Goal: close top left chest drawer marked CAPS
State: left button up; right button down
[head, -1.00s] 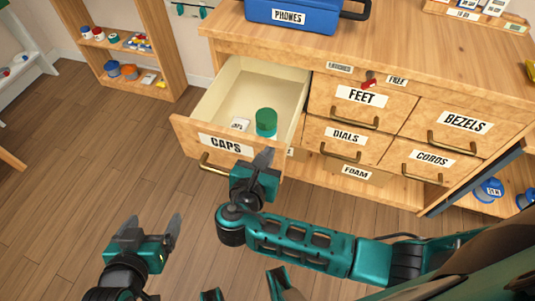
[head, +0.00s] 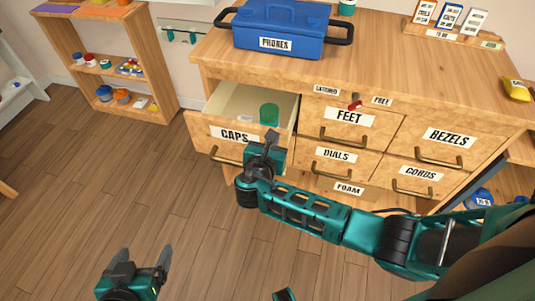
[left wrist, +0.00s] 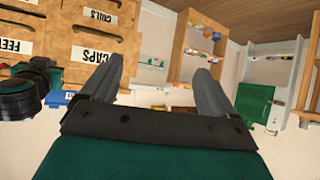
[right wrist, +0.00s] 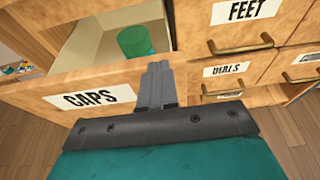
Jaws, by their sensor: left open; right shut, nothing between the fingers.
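The CAPS drawer (head: 205,133) at the top left of the wooden chest is partly open, with a brass handle below its label. A green cylinder (head: 269,114) stands inside it. The drawer front (right wrist: 45,88) also shows in the right wrist view. My right gripper (head: 270,134) is shut and empty at the right end of the drawer front; its fingertips (right wrist: 156,68) overlap the front's top edge, and contact is not clear. My left gripper (head: 144,254) is open and empty, low over the floor, left of the chest; its spread fingers (left wrist: 158,68) show in the left wrist view.
The FEET drawer (head: 370,128) and the BEZELS drawer (head: 400,140) look shut. A red piece (head: 355,102) sits between the LATCHED and FREE labels. A blue PHONES case (head: 290,28) stands on top. A shelf (head: 160,60) stands left; the floor before it is clear.

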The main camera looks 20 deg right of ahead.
pick_arm(q)
jog(key=shift+w+d+f+b, duration=0.1)
jog(key=shift+w+d+b, duration=0.45)
jog(key=shift+b, duration=0.55)
pick_arm(e)
jog(key=w+d, duration=0.7)
jog(key=w, duration=0.3)
jog(key=shift+d, duration=0.2)
pick_arm(q)
jog(key=shift+s+d+f, duration=0.1)
jog(key=shift+s+f, duration=0.05)
jog(key=shift+s, duration=0.15)
